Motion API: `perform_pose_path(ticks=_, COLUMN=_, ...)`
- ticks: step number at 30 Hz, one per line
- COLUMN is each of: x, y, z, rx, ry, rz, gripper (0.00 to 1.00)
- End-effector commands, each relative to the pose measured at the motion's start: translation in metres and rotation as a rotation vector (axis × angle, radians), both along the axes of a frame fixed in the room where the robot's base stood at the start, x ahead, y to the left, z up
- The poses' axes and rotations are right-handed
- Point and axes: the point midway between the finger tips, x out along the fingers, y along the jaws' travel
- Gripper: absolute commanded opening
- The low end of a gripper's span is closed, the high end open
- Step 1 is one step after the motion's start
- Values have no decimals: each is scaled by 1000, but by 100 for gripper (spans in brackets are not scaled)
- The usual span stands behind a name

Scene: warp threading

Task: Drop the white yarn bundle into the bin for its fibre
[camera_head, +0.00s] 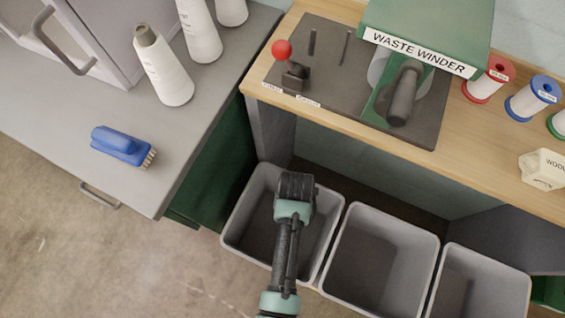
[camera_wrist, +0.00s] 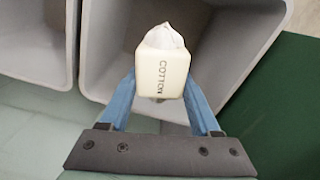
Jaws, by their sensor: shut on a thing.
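My gripper (camera_head: 296,188) points down over the leftmost grey bin (camera_head: 247,212) in the head view. In the wrist view, its two blue fingers (camera_wrist: 160,85) are shut on a white yarn bundle (camera_wrist: 160,65) with a band marked COTTON. The bundle hangs over the open mouth of that bin (camera_wrist: 100,50), apart from its floor. The head view hides the bundle behind my gripper. A middle grey bin (camera_head: 342,238) and a right grey bin (camera_head: 441,278) stand beside it. The bins look empty where I see inside; no fibre labels show on them.
A grey counter (camera_head: 60,110) at left holds a blue brush (camera_head: 122,146) and white bottles (camera_head: 163,70).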

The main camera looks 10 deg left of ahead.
Motion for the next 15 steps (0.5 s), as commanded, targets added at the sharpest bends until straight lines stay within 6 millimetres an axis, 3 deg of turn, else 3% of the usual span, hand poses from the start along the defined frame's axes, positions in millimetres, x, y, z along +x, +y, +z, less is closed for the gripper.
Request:
perform_pose_path(ticks=1, x=0, y=0, z=-13, rx=0, ry=0, rz=0, gripper=11)
perform_pose_path(ticks=6, x=0, y=0, z=-32, rx=0, ry=1, rz=1, gripper=11)
perform_pose_path(ticks=15, x=0, y=0, z=-39, rx=0, ry=0, rz=1, gripper=11)
